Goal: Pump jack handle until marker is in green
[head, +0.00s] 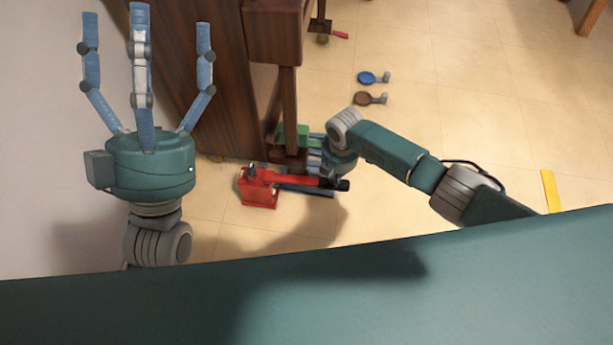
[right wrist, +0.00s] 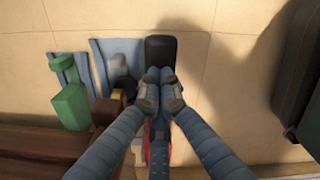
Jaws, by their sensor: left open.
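The red jack (head: 260,193) stands on the floor beside the wooden piano's leg. Its handle (head: 300,177) extends right, ending in a black grip (head: 342,184); the grip also shows in the right wrist view (right wrist: 161,48). A green piece (head: 301,133) is by the leg and shows at left in the wrist view (right wrist: 68,100). I cannot make out a separate marker. My right gripper (right wrist: 160,80) is shut, fingertips close together over the handle near the grip; I cannot tell whether the handle is between them. My left gripper (head: 145,45) is open, raised and empty, away from the jack.
The wooden piano (head: 200,90) stands behind the jack, with its leg (head: 287,105) close by. A blue round piece (head: 367,78) and a brown one (head: 364,98) lie on the floor. A yellow strip (head: 551,190) lies right. Floor right of the piano is mostly clear.

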